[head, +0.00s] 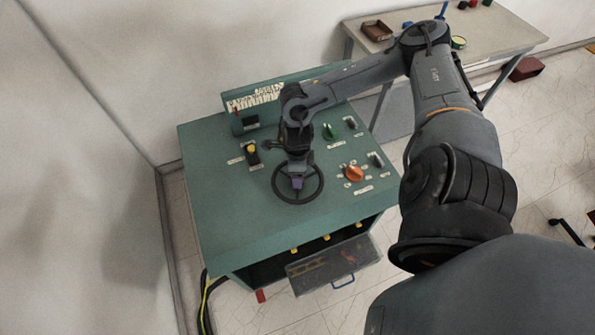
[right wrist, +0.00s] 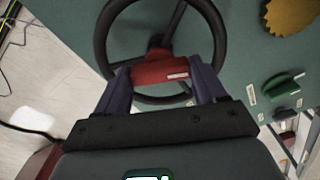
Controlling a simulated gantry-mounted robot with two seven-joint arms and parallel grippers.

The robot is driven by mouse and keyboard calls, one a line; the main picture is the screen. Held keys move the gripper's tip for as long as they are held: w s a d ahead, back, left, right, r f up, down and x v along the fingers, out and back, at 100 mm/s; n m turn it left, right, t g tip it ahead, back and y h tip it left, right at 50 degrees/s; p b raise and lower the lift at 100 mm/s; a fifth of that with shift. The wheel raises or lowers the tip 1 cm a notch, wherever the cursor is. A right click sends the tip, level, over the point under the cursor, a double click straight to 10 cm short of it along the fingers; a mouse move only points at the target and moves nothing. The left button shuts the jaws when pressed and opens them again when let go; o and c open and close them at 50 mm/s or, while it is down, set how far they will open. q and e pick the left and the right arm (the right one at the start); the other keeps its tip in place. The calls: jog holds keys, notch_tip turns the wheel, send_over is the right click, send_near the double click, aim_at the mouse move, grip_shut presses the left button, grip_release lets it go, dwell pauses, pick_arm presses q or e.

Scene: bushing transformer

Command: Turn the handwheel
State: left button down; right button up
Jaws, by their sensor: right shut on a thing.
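The black handwheel (head: 278,193) sits on the green cabinet top (head: 215,200), near its front middle. My right gripper (head: 296,184) is over the near part of the wheel. In the right wrist view the wheel (right wrist: 101,40) fills the upper middle, with spokes running to a hub. There my right gripper (right wrist: 163,78) has its two purple fingers either side of a red labelled piece (right wrist: 160,69) at the wheel, and is shut on it. The fingers and gripper body hide part of the near rim. My left gripper is not in view.
An orange knob (head: 354,174), a green knob (head: 329,132) and a yellow-topped switch (head: 252,154) stand on the cabinet around the wheel. An open drawer (head: 335,264) juts from the front. A side table (head: 500,30) stands at the back right. A wall is at left.

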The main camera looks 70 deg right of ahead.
jog(key=o, duration=1.5)
jog(key=shift+r, duration=0.6)
notch_tip(320, 180, up, 10)
jog(key=shift+f, duration=0.2)
